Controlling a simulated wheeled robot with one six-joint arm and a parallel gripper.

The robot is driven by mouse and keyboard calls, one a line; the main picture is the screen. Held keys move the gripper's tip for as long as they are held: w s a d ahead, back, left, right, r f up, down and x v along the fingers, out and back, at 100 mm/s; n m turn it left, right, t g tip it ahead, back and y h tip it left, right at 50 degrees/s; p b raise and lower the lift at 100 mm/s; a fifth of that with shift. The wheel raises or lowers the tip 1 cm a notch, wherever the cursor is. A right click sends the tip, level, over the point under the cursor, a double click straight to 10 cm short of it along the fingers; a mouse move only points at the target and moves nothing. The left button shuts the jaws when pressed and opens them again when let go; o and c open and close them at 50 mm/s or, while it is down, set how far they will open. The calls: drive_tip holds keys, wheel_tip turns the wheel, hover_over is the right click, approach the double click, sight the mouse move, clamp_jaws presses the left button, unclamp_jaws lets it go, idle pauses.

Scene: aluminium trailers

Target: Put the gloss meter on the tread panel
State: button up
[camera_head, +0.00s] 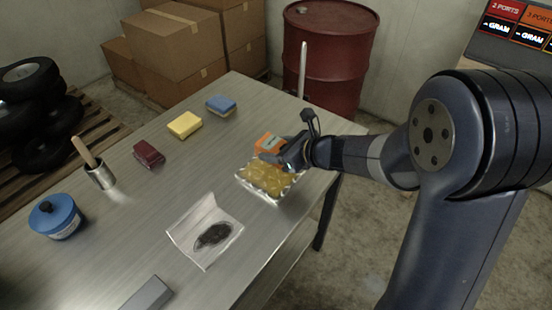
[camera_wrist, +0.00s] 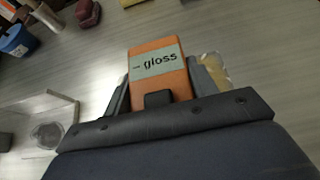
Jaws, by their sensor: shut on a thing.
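The gloss meter (camera_head: 267,141) is an orange block with a grey label. In the wrist view the gloss meter (camera_wrist: 157,68) shows the word "gloss" and sits between the two fingers. My gripper (camera_head: 284,152) is shut on it, and the gripper also shows in the wrist view (camera_wrist: 160,88). No surface is clearly recognisable as the tread panel.
A blue tub (camera_head: 55,222), a metal cup (camera_head: 103,178), a dark red block (camera_head: 148,154), a yellow block (camera_head: 185,125) and a blue block (camera_head: 221,105) stand on the metal table (camera_head: 150,220). A red drum (camera_head: 335,60) stands behind.

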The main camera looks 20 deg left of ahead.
drive_tip(key=shift+f, duration=1.5)
drive_tip(key=shift+f+b, duration=0.2)
drive_tip(key=shift+b, duration=0.15)
drive_tip(key=o, duration=1.1)
drive_tip(key=shift+r, duration=0.1)
drive_tip(key=shift+r+p, duration=0.25)
drive_tip(key=shift+p, duration=0.1)
drive_tip(key=v, duration=1.2)
drive_tip(key=shift+d+f, duration=0.1)
drive_tip(key=shift+f, duration=0.1)
